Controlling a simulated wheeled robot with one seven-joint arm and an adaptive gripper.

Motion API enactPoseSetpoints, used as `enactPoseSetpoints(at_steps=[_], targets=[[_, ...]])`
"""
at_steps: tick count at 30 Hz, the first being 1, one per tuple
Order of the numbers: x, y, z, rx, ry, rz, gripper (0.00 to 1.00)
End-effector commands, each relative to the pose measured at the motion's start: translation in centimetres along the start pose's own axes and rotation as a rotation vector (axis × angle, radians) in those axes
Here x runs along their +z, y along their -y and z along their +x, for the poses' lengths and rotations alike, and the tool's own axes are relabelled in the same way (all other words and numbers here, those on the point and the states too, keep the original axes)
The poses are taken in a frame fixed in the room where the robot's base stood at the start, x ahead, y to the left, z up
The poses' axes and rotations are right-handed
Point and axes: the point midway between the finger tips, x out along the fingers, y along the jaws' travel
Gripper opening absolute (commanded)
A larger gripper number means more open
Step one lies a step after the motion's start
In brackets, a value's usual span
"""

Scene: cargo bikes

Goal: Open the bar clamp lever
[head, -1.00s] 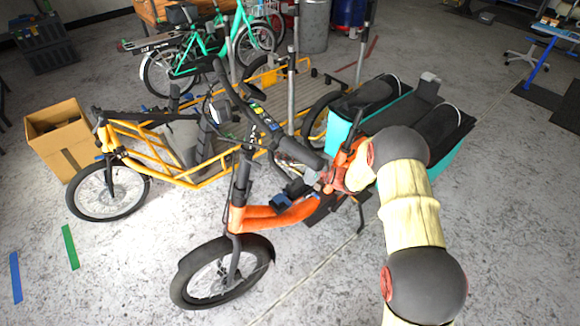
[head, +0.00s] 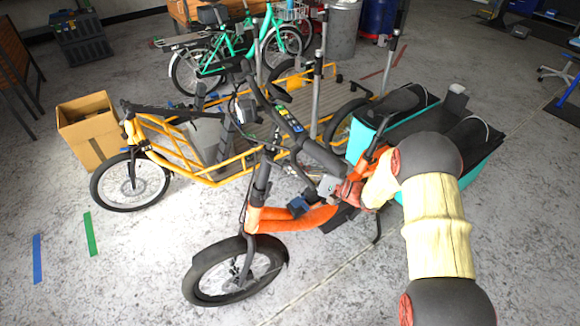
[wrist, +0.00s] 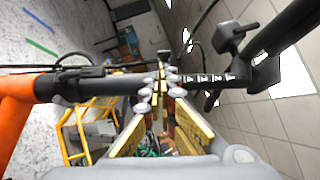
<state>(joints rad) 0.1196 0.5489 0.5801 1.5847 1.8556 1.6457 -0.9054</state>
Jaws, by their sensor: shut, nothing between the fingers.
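The orange cargo bike (head: 295,220) stands in the middle of the head view, with its black handlebar (head: 320,153) above the frame. My gripper (head: 326,187) is beside the bike, just below the handlebar grip. In the wrist view a black tube with white number marks (wrist: 215,78) runs across the picture from the orange frame (wrist: 15,105). The fingers of my gripper (wrist: 160,88) are shut and empty, and overlap this tube in the picture; contact cannot be told. A dark bracket (wrist: 262,60) sits by the tube's right part. I cannot clearly make out the bar clamp lever.
A yellow cargo bike (head: 190,152) stands close behind the orange one. A teal cargo box (head: 361,138) is just behind my arm. A cardboard box (head: 92,137) is at left. The floor at the front left is clear.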

Motion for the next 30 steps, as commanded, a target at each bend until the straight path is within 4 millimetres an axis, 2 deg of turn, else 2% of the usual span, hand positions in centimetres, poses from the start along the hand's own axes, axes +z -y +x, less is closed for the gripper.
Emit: enactPoseSetpoints(at_steps=[14, 22, 30], targets=[[0.8, 0.1, 0.0, 0.001, -0.089, 0.001, 0.0], [2.3, 0.2, 0.3, 0.002, -0.239, 0.001, 0.0], [3.8, -0.1, 0.8, 0.001, -0.238, 0.0, 0.0]])
